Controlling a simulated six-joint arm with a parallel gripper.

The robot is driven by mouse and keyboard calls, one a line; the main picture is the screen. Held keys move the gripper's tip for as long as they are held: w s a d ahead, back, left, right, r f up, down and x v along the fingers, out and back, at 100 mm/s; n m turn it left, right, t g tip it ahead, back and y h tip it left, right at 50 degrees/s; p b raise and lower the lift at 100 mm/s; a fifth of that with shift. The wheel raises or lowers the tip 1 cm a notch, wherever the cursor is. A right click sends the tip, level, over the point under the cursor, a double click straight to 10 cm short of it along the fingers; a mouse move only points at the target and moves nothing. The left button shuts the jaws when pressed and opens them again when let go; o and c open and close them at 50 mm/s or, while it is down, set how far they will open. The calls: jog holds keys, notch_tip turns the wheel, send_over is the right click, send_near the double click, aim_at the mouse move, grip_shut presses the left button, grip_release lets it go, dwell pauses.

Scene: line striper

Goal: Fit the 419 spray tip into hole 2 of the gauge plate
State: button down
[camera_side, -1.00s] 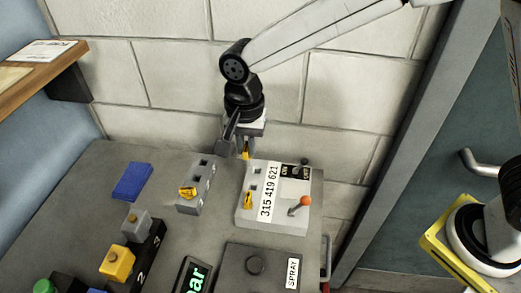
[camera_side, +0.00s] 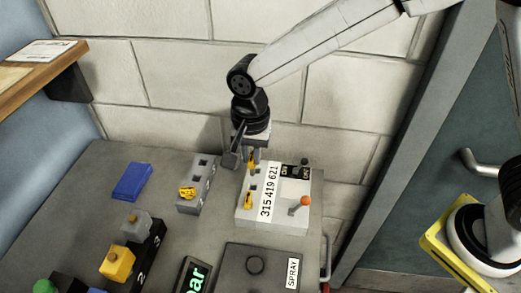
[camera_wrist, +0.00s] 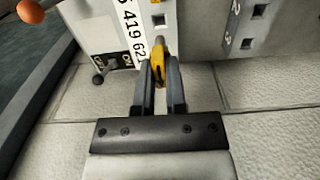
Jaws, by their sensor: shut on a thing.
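My gripper (camera_side: 251,160) is shut on a yellow spray tip above the far end of the box labelled 315 419 621 (camera_side: 293,218). The held tip (camera_wrist: 158,72) shows between the fingers in the wrist view, near the 621 end of the label; I cannot read a number on it. The square hole beside 419 (camera_wrist: 158,20) is empty. Another yellow tip (camera_side: 248,201) stands at the box's near hole. The narrow grey block, seemingly the gauge plate (camera_side: 206,190), is left of the box. Its near hole holds a yellow tip (camera_side: 187,192); two farther holes look empty.
The box carries an orange-knobbed lever (camera_side: 305,201) and a dark knob (camera_side: 304,162). A blue block (camera_side: 132,182), a black numbered rack (camera_side: 148,250) and a dark SPRAY box (camera_side: 262,272) are on the bench. The block wall is close behind my gripper.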

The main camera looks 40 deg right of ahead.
aim_at(252, 174)
jog(key=shift+f, duration=1.6)
jog(key=shift+f, duration=2.1)
dwell(1.6)
jog(key=shift+c, duration=1.4)
grip_release()
jog(key=shift+r, duration=0.2)
jog(key=shift+r, duration=3.35)
